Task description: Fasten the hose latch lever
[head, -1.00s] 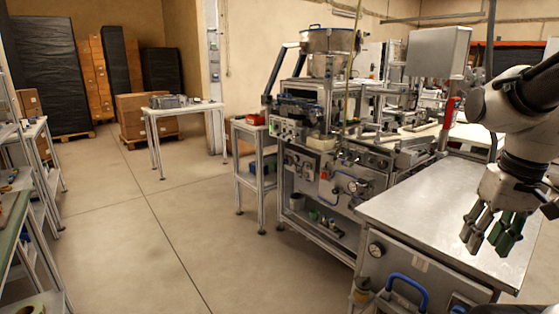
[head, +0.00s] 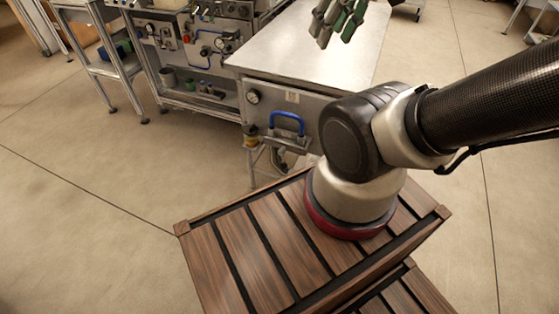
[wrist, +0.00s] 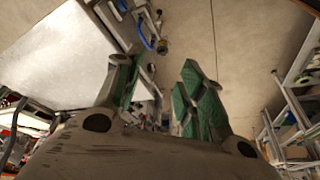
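A blue handle (head: 287,123), bowed upward, is on the front panel of a metal-topped cabinet in the head view. Dark fittings and a pale bracket (head: 290,143) sit just below it; I cannot tell for certain which part is the hose latch lever. My gripper (head: 338,20) is above the cabinet top, at the upper edge of the head view, partly cut off. In the wrist view, my gripper (wrist: 155,88) has its green-padded fingers apart with nothing between them. The blue handle also shows small in the wrist view (wrist: 144,32), beyond the fingers.
The bare metal top (head: 300,45) lies under my gripper. A machine with blue hoses (head: 207,40) adjoins on the left. Open floor (head: 90,190) lies at left.

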